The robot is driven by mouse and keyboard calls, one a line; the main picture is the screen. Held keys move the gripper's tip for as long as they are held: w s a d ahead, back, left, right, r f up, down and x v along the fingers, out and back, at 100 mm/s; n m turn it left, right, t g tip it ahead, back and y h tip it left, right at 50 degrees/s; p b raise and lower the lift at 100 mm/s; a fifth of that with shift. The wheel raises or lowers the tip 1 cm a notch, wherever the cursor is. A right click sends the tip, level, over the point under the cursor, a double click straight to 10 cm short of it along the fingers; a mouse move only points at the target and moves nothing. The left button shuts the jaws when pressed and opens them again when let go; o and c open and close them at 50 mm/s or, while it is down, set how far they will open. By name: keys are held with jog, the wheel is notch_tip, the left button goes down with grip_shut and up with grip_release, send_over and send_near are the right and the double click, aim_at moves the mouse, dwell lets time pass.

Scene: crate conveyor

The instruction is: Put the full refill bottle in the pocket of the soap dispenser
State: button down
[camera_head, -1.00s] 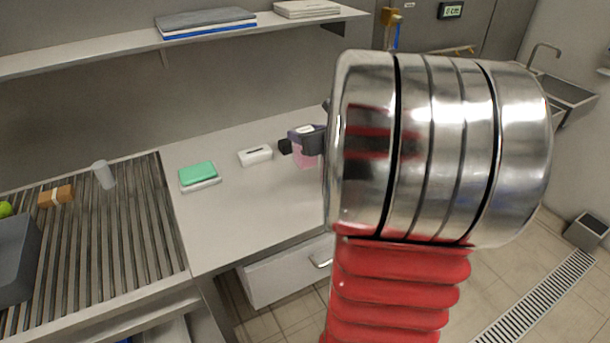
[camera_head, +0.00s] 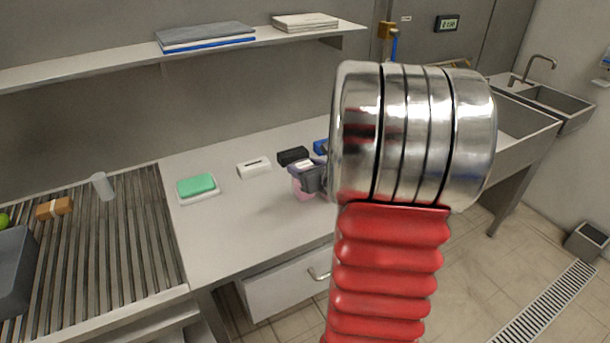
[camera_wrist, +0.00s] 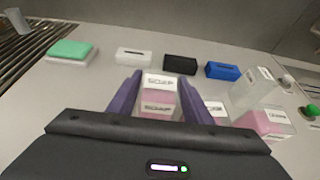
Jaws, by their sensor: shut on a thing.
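My gripper (camera_wrist: 153,95) has its purple fingers shut on a bottle (camera_wrist: 158,103) with pink contents and a white top and label reading "SOAP". In the head view my gripper (camera_head: 310,176) holds the pink bottle (camera_head: 303,196) over the white counter. In the wrist view a clear, empty-looking container (camera_wrist: 252,90) and a pink-filled labelled container (camera_wrist: 266,123) stand to the right of my gripper. I cannot tell which, if either, belongs to the soap dispenser. My arm hides that area in the head view.
Behind the gripper stand white (camera_head: 253,167), black (camera_head: 292,156) and blue (camera_head: 321,147) slotted boxes in a row. A green sponge-like block (camera_head: 197,184) lies on a white dish to the left. The roller conveyor (camera_head: 110,250) is farther left. The front-left counter is clear.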

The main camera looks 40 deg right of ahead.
jog(key=shift+f, duration=1.45)
jog(key=c, duration=1.2)
grip_release()
jog(key=shift+f, duration=0.1)
jog(key=shift+s+a+r, duration=0.1)
jog(key=shift+s+r, duration=0.2)
jog(key=shift+s, duration=0.2)
jog(key=v, duration=1.1)
